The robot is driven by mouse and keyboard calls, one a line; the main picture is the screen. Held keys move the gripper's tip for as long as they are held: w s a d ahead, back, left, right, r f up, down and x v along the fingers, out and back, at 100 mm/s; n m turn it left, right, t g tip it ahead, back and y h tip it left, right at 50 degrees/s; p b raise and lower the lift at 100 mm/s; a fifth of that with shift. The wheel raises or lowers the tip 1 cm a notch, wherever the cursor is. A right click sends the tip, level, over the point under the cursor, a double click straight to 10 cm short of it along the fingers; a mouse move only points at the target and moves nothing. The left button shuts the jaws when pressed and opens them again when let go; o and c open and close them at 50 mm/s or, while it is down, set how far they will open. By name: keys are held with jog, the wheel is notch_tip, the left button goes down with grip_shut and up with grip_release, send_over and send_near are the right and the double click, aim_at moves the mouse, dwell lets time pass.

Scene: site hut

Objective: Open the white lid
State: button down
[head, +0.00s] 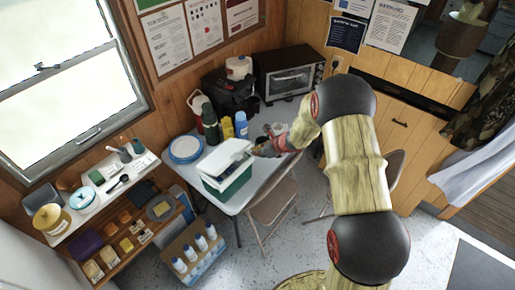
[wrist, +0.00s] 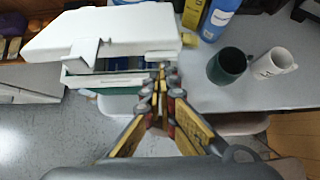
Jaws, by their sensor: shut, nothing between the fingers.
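The white lid (head: 222,157) sits on a green cooler (head: 236,184) at the front of the white table. In the wrist view the lid (wrist: 110,30) stands raised at an angle, with a latch tab hanging from its edge. A gap under it shows blue things inside the cooler, above its white rim (wrist: 75,80). My gripper (head: 258,150) is at the right side of the cooler. In the wrist view my gripper (wrist: 161,76) is shut and empty, its tips near the right end of the gap. I cannot tell whether they touch the lid or rim.
A dark green mug (wrist: 229,66) and a white mug (wrist: 274,63) stand right of my gripper. Blue (head: 241,125) and yellow (head: 227,128) bottles stand behind the cooler. Blue plates (head: 186,149) lie to its left. A folding chair (head: 272,205) is in front of the table.

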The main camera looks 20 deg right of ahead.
jog(key=r+p, duration=0.1)
jog(key=r+g+p, duration=0.1)
jog(key=p, duration=0.1)
jog(key=w+r+h+p, duration=0.1)
jog(key=p, duration=0.1)
jog(key=shift+a+r, duration=0.3)
jog(key=shift+a, duration=0.1)
jog(key=p, duration=0.1)
jog(key=r+p, duration=0.1)
jog(key=shift+w+a+r+p, duration=0.1)
jog(key=shift+w+a+p, duration=0.1)
jog(key=shift+w+p, duration=0.15)
jog(key=w+r+p, duration=0.1)
jog(key=w+a+r+p, duration=0.1)
jog(key=r+p, duration=0.1)
jog(key=w+a+r+p, duration=0.1)
jog(key=p, duration=0.1)
jog(key=shift+w+a+r, duration=0.1)
jog(key=shift+a+r, duration=0.05)
jog(key=shift+r, duration=0.2)
jog(key=shift+w+a, duration=0.15)
jog(key=shift+f, duration=0.2)
jog(key=shift+r, duration=0.1)
